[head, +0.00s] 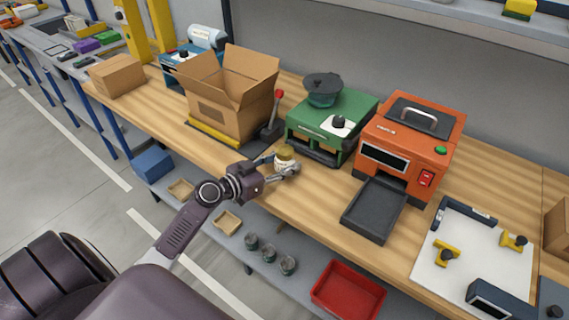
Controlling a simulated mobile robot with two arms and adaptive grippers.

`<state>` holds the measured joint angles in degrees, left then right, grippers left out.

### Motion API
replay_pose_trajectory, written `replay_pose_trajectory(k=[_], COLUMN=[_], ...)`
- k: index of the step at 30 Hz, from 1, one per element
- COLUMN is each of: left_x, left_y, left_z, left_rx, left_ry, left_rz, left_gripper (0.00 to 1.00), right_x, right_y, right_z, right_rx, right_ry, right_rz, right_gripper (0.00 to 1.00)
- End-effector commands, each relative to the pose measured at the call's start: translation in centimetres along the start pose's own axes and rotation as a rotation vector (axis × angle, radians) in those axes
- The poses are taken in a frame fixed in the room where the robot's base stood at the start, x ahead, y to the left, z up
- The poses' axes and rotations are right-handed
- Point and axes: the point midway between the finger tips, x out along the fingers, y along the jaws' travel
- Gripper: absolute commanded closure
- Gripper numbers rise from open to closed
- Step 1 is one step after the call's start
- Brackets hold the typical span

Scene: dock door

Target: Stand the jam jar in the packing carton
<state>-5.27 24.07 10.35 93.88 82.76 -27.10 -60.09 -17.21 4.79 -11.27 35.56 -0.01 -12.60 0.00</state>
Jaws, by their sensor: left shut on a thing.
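The jam jar (284,158) is small and pale with a yellowish lid. It is between the fingers of my left gripper (286,168), which is shut on it over the front part of the wooden bench. I cannot tell whether the jar touches the bench top. The packing carton (232,112) is an open brown cardboard box with raised flaps, behind and to the left of the gripper. The inside floor of the carton is hidden. My right gripper is not in view.
A lever with a red knob (277,97) stands at the carton's right. A green machine (330,125) and an orange machine (408,145) with a dark tray (374,209) stand further right. A closed box (117,75) is at left. Bench (180,120) front is mostly clear.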

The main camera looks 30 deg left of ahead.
Motion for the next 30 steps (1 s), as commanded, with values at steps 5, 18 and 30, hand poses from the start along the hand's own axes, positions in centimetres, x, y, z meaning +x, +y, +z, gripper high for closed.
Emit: replay_pose_trajectory(k=[5, 18, 30], left_x=[0.02, 0.05, -0.73], left_y=[-0.08, -0.03, -0.06], left_z=[-0.16, 0.23, 0.26], left_rx=[0.001, 0.001, 0.001], left_ry=[0.004, 0.001, -0.001], left_rz=[-0.001, 0.000, -0.001], left_gripper=[0.92, 0.41, 0.41], right_x=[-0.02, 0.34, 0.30], right_y=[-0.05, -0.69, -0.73], right_z=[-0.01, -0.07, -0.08], right_rx=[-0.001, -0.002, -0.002], right_ry=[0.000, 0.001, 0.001], right_rz=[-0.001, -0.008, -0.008], right_gripper=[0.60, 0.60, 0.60])
